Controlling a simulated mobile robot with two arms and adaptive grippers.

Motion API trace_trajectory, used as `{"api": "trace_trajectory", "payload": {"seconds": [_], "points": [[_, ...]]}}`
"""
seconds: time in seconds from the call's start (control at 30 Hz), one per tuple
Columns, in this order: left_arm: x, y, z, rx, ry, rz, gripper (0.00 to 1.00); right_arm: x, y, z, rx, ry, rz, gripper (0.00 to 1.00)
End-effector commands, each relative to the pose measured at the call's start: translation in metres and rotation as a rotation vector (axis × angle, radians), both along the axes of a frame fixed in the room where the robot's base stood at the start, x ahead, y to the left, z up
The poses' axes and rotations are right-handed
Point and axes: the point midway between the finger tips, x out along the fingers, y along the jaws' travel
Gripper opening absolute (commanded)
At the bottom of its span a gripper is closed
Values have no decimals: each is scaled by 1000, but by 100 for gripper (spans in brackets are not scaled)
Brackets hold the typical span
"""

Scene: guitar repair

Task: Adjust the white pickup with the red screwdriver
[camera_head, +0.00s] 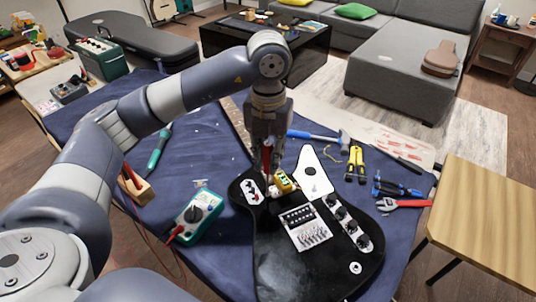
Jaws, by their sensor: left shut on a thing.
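My left gripper (267,142) points down over the black electric guitar (278,265) and is shut on the red screwdriver (268,158). The screwdriver is nearly upright, with its lower end just above or at the guitar's upper part. I cannot tell whether its tip touches anything. A small white part (276,191), perhaps the white pickup, shows by the tip beside a yellow piece (284,182). It is too small to make out clearly. My right gripper is not in view.
The guitar lies on a blue cloth (215,155). A green multimeter (196,217) is left of it. A wooden stool (490,215) stands at the right.

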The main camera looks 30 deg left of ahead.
Motion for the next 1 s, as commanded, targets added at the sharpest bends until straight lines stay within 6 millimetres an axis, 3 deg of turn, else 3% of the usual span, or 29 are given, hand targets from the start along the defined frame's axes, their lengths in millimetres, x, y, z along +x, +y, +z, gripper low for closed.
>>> {"api": "trace_trajectory", "payload": {"seconds": [0.3, 0.57, 0.8, 1.0], "points": [[-1, 0, -1, 0, 8, 331, 0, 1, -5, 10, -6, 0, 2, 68], [-1, 0, -1, 0, 7, 480, 0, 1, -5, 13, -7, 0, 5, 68], [-1, 0, 0, 0, 8, 731, 0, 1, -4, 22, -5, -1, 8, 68], [-1, 1, 0, 0, 5, 792, 0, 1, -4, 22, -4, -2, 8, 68]]}}
